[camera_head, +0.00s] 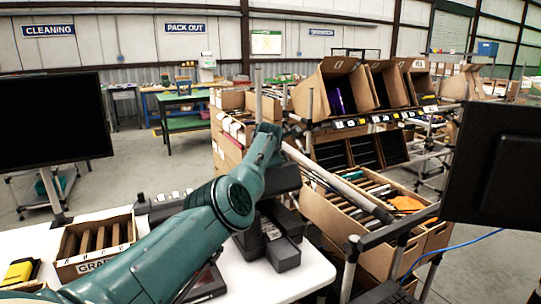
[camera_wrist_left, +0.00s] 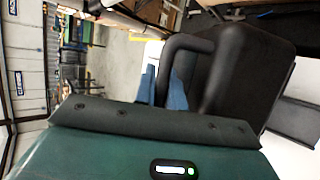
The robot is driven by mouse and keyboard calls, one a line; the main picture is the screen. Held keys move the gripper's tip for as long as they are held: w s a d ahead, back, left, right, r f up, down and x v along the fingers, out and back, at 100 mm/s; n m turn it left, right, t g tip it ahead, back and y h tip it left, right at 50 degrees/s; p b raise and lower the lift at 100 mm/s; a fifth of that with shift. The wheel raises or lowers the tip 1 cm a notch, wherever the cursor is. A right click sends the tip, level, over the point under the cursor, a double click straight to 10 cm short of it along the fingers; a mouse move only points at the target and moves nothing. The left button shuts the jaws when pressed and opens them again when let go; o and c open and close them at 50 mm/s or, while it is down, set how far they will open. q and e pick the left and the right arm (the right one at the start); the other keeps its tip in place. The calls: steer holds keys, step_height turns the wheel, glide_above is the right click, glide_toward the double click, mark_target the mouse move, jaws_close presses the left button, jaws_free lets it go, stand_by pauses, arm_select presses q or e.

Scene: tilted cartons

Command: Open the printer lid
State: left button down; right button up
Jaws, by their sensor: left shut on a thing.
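The dark printer (camera_head: 284,255) stands near the right end of the white table, partly hidden behind my left arm. My left gripper is mostly hidden in the head view, at the end of the teal arm above the printer. In the left wrist view, its blue fingertips (camera_wrist_left: 164,90) are beside a black curved part and a large black body (camera_wrist_left: 255,80), which I take for the printer lid. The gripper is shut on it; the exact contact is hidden. How far the lid is raised is unclear. My right gripper is not in view.
A carton with dividers (camera_head: 70,268) and a yellow item (camera_head: 20,271) are on the white table (camera_head: 270,285) at left. Monitors stand at left (camera_head: 50,122) and right (camera_head: 495,165). Carts with tilted cartons (camera_head: 312,95) and metal rails stand close behind the printer.

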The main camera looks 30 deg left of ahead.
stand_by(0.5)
arm_select(q)
steer(key=c, duration=1.7)
jaws_free()
steer(key=shift+c, duration=0.2)
steer(key=shift+s+d+r, duration=0.35)
steer(key=shift+s+r, duration=0.05)
steer(key=shift+r, duration=0.1)
steer(key=shift+s+d+r, duration=0.2)
steer(key=shift+s+d, duration=0.05)
steer(key=shift+s, duration=0.25)
steer(key=b+v, duration=0.3)
steer(key=v, duration=0.7)
steer(key=shift+r, duration=0.25)
steer(key=shift+s, duration=0.1)
